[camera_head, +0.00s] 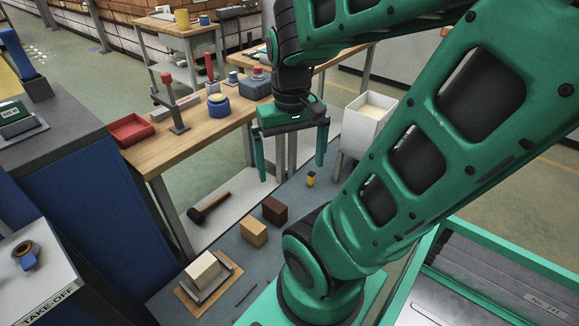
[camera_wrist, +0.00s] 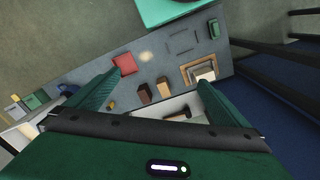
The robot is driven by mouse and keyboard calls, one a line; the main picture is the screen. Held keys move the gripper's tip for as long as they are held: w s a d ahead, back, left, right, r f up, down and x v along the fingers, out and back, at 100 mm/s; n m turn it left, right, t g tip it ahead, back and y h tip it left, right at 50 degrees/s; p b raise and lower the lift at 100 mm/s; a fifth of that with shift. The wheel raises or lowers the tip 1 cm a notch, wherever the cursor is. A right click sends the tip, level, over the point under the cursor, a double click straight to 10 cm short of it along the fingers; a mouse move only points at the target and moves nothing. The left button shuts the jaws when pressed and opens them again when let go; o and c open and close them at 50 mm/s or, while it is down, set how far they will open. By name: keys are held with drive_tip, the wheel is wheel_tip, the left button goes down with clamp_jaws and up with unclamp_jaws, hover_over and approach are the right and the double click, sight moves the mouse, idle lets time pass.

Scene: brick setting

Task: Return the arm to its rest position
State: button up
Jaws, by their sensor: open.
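My gripper (camera_head: 291,170) hangs from my green arm in the middle of the head view, fingers pointing down and spread wide. Nothing is between the fingers. It is in the air above the grey bench (camera_head: 225,262), apart from the things on it. In the wrist view my gripper (camera_wrist: 158,80) also shows both green fingers apart. The bench with its blocks lies well below them. My arm's large green links cover the right part of the head view and hide some of the bench.
On the bench are a tan block (camera_head: 253,231), a dark brown block (camera_head: 275,211), a small yellow piece (camera_head: 310,179) and a cream block (camera_head: 203,270) on a wooden board. A red block (camera_wrist: 124,63) shows too. A wooden table (camera_head: 190,147) and white bin (camera_head: 369,130) stand nearby.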

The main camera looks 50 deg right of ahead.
drive_tip(key=shift+s+a+r, duration=0.2)
drive_tip(key=shift+s+a, duration=0.75)
drive_tip(key=shift+s, duration=0.1)
idle(0.6)
